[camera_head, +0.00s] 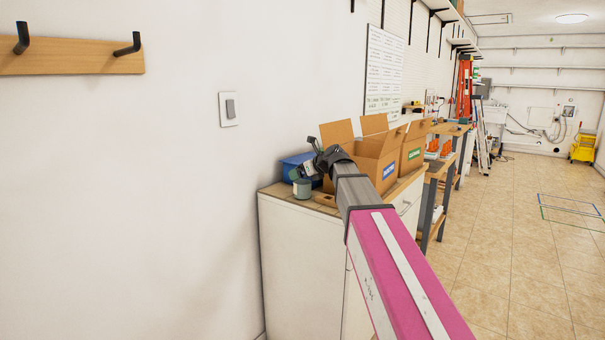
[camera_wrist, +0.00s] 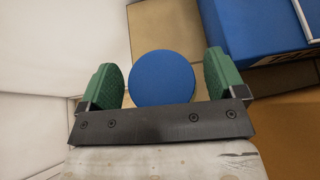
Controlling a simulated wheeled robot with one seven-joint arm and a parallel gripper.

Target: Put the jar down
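The jar (camera_head: 302,188) is small and grey-green in the head view. It stands upright at the front left corner of the cabinet top. In the wrist view its round blue lid (camera_wrist: 163,77) shows from above, between my two green fingers. My gripper (camera_head: 308,170) is just above the jar in the head view. In the wrist view my gripper (camera_wrist: 163,85) is open, with a narrow gap between the lid and each finger. The jar's body is hidden under the lid in the wrist view.
The white cabinet (camera_head: 300,265) has a wooden top. A blue box (camera_head: 291,163) lies behind the jar, near the wall. Open cardboard boxes (camera_head: 388,172) stand to the right. A wall switch (camera_head: 229,108) and a hook rail (camera_head: 75,58) are on the left wall.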

